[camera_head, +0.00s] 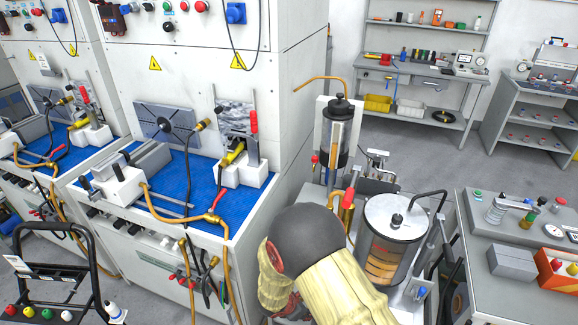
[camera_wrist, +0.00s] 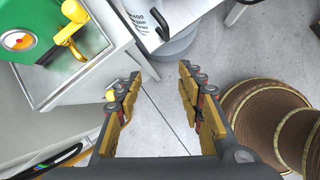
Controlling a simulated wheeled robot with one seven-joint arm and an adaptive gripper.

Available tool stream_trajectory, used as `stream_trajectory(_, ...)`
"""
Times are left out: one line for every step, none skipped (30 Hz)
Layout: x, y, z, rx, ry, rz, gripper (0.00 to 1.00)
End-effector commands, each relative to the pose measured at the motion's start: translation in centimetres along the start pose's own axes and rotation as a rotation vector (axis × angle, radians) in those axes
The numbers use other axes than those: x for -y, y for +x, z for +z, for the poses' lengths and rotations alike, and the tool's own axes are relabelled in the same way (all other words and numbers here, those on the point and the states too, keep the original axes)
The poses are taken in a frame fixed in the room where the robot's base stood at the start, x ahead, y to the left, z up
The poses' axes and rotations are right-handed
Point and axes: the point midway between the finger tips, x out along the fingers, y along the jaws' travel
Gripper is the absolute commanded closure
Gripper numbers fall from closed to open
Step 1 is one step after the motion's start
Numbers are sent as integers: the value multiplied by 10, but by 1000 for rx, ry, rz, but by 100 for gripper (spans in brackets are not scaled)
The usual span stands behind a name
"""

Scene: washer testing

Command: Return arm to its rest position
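My gripper (camera_wrist: 158,88) shows in the wrist view with its two yellow fingers spread apart. Nothing is between them, and grey floor (camera_wrist: 160,120) shows through the gap. In the head view my pale yellow arm with its dark round joint covers the bottom middle. My gripper cannot be seen there.
In the head view a metal cylinder (camera_head: 393,218) stands close beside my arm. A test bench with a blue mat (camera_head: 200,200) is at left, a grey table (camera_head: 500,210) at right. The wrist view shows a brown spool (camera_wrist: 255,110) and a green gauge box (camera_wrist: 35,30).

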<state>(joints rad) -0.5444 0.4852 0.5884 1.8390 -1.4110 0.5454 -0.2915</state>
Motion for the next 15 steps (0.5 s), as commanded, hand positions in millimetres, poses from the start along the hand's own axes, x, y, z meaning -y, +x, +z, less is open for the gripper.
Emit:
stream_trajectory(8, -18, 20, 15, 121, -29, 62)
stream_trajectory(16, -28, 31, 24, 200, -52, 62)
stream_trajectory(25, -43, 46, 33, 310, -81, 62)
stream_trajectory(33, -54, 57, 39, 394, -103, 62)
stream_trajectory(41, -66, 68, 44, 476, -124, 62)
stream_trajectory(52, -82, 79, 47, 582, -151, 62)
stream_trajectory(60, -93, 87, 48, 657, -172, 62)
stream_trajectory(68, -105, 95, 47, 733, -190, 62)
stream_trajectory(79, -120, 104, 45, 828, -216, 62)
stream_trajectory(86, -131, 110, 40, 898, -233, 62)
stream_trajectory(94, -142, 115, 36, 966, -251, 62)
stream_trajectory(103, -157, 121, 25, 1052, -272, 62)
stream_trajectory(110, -168, 125, 17, 1118, -288, 62)
stream_trajectory(117, -179, 128, 8, 1179, -303, 62)
stream_trajectory(126, -193, 132, -8, 1259, -322, 62)
